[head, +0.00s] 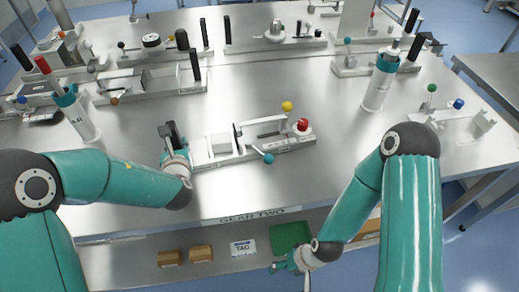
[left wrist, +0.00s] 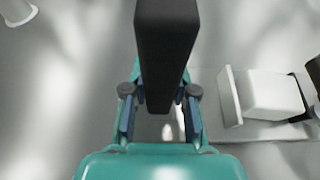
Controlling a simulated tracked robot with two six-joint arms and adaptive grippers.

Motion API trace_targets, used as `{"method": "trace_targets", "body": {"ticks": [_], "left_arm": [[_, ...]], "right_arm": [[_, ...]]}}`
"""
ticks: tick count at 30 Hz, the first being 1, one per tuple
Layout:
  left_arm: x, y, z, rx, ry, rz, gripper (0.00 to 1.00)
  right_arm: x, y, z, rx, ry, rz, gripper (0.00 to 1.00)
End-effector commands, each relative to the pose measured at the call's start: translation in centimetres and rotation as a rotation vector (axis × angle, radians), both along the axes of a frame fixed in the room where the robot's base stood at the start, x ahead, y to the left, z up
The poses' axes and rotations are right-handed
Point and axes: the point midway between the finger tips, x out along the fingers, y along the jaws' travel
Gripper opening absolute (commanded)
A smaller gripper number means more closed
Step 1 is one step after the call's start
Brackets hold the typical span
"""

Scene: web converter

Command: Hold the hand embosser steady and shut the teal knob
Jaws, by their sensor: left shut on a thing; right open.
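The hand embosser (head: 225,148) lies on the steel table at the middle, a long pale base with a white block on it. Its teal knob (head: 268,158) sits at the end of a thin lever that sticks out toward the front. My left gripper (head: 173,140) is shut on the black upright handle (left wrist: 166,45) at the embosser's left end. In the left wrist view the fingers (left wrist: 160,105) are on both sides of the handle, and the white block (left wrist: 268,95) is to the right. My right gripper (head: 282,266) is open and empty, low in front of the table edge, apart from the embosser.
The embosser also carries a yellow knob (head: 287,106) and a red knob (head: 303,124). White-and-teal bottles stand left (head: 78,118) and right (head: 380,85). Other devices line the back. A lower shelf holds a green tray (head: 290,236) and small boxes (head: 200,253). The table between embosser and front edge is clear.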

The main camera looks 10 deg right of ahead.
Motion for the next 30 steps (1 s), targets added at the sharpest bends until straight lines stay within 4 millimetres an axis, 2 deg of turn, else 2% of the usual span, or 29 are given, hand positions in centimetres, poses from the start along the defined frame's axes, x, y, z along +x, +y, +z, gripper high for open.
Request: {"method": "trace_targets", "body": {"ticks": [12,30], "left_arm": [[0.15,0.07,0.42,-0.006,-0.011,0.005,0.00],[0.08,0.04,-0.16,-0.001,-0.005,0.003,0.00]], "right_arm": [[0.00,0.00,0.03,0.000,0.000,0.000,0.71],[0.00,0.00,-0.80,0.000,0.000,0.000,0.71]]}}
